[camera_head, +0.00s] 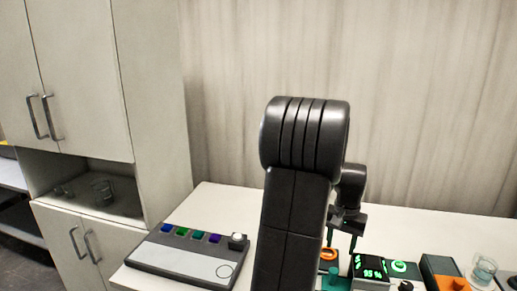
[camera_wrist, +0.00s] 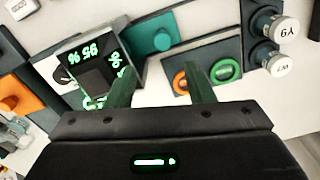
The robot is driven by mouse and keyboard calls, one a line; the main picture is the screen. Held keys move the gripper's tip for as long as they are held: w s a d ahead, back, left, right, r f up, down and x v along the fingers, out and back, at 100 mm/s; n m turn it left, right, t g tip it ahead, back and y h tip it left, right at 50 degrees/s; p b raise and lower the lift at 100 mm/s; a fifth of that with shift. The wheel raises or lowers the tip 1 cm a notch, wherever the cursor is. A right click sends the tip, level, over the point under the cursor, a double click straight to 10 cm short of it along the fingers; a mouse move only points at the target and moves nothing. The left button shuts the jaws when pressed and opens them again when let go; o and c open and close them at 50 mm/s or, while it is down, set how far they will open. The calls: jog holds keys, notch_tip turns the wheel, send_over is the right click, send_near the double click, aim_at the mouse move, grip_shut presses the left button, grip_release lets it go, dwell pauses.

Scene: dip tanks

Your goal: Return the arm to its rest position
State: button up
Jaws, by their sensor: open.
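My arm rises dark in the middle of the head view and bends over at the top. My gripper (camera_head: 341,240) hangs at its end, pointing down above the right part of the bench. In the wrist view my gripper (camera_wrist: 160,82) shows two green fingers spread apart. Nothing is held between them. The white bench (camera_head: 222,197) below is partly hidden by my arm.
A button panel (camera_head: 185,265) lies left of my arm. Below the gripper are a display unit (camera_wrist: 95,65), a teal block (camera_wrist: 152,36) and white-capped knobs (camera_wrist: 279,67). A glass beaker (camera_head: 484,269) stands far right. A cabinet (camera_head: 150,110) stands left.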

aim_at(334, 269)
notch_tip(334, 269, down, 9)
jog(key=shift+f+p, duration=0.2)
jog(key=shift+p, duration=0.2)
jog(key=shift+w+a, duration=0.1)
jog(key=shift+a, duration=0.2)
